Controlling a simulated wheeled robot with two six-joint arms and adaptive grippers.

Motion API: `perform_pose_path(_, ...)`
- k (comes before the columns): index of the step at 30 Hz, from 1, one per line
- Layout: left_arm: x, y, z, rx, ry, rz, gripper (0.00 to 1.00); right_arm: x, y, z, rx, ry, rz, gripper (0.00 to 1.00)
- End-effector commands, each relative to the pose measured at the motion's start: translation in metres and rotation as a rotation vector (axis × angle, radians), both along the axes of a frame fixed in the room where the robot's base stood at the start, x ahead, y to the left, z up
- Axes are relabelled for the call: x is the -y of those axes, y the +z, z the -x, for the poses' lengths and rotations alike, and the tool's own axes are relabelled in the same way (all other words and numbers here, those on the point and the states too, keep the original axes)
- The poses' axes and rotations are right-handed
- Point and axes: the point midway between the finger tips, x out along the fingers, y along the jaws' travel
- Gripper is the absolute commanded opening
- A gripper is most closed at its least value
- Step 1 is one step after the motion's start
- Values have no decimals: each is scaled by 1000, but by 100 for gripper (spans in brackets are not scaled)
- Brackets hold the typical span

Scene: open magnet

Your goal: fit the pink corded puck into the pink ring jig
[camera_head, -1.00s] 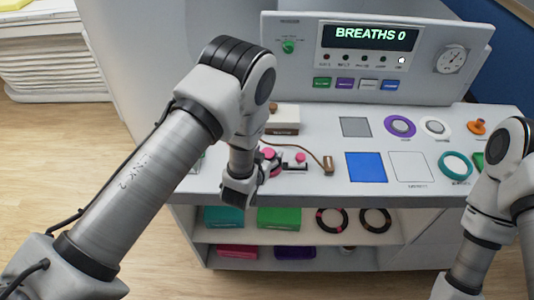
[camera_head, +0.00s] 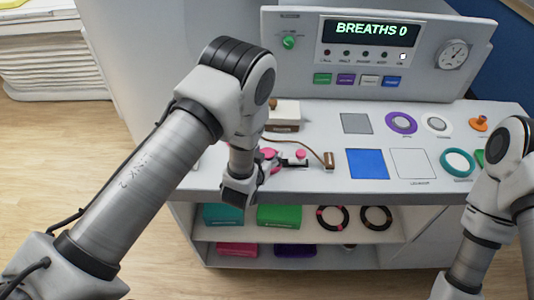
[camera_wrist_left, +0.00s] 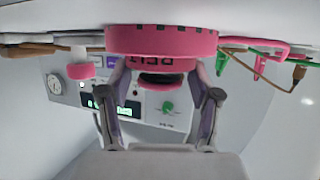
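My left gripper (camera_wrist_left: 161,64) points at the counter's back panel; its wrist view is upside down. A pink drum-shaped piece (camera_wrist_left: 160,40) with black dashes and lettering lies at the fingertips, one finger on each side. I cannot tell whether the fingers press on it. A darker pink round piece (camera_wrist_left: 160,80) with a black part shows behind it. In the head view, pink (camera_head: 270,153) shows just right of my left gripper (camera_head: 240,192), partly hidden by my arm. A small pink disc (camera_head: 301,154) is to its right. I cannot tell which is puck or ring jig.
A brown cord runs to a brown block (camera_head: 328,160) on the counter. Blue square (camera_head: 367,164), purple ring (camera_head: 401,124) and teal ring (camera_head: 457,163) lie further right. The back panel (camera_head: 290,75) limits reach. Shelves below hold coloured boxes and rings.

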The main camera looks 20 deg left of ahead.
Motion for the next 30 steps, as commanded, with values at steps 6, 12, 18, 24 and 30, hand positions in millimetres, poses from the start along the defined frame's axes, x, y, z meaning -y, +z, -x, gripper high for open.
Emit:
perform_pose_path(6,0,0,0,1,0,0,92,0,0,0,0,0,0,40)
perform_pose_path(12,0,0,1,-1,0,0,92,0,0,0,0,0,0,40)
perform_pose_path(18,0,8,21,-4,-1,-1,92,0,0,0,0,0,0,40)
perform_pose_path(24,-2,27,69,-5,-2,-3,92,0,0,0,0,0,0,40)
perform_pose_path(30,-4,42,104,-1,-1,-2,92,0,0,0,0,0,0,40)
